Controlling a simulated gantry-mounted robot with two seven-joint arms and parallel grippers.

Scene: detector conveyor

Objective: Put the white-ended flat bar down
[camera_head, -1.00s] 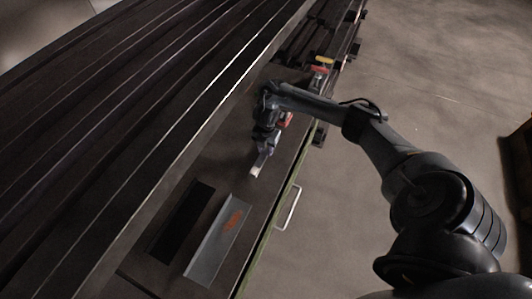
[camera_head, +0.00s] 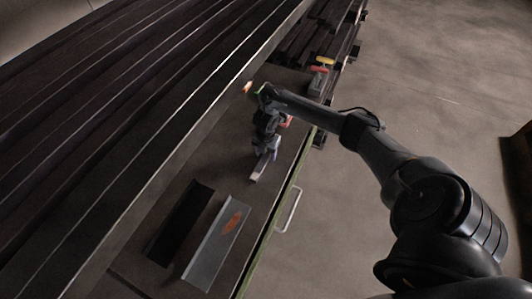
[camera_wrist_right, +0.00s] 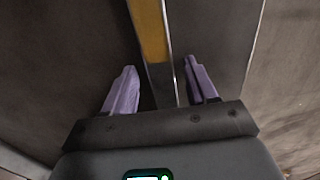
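My right gripper (camera_head: 266,152) is over the dark worktop, pointing down. In the right wrist view its two pale purple fingers (camera_wrist_right: 162,88) stand apart. The flat bar (camera_wrist_right: 152,35) runs between them, with a yellow-brown face and a bright silver edge, and narrow gaps show on both sides of it. In the head view the pale end of the bar (camera_head: 258,171) sticks out below the fingers. It seems to lie on the worktop, but contact is hard to tell. The rest of the bar is hidden by the gripper. My left gripper is out of view.
A grey tray (camera_head: 205,265) with an orange mark and a black slot or tray (camera_head: 180,222) lie nearer. The ribbed conveyor (camera_head: 110,110) runs along the left. A red and yellow item (camera_head: 321,70) stands at the far end. A handle (camera_head: 289,210) juts from the right edge.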

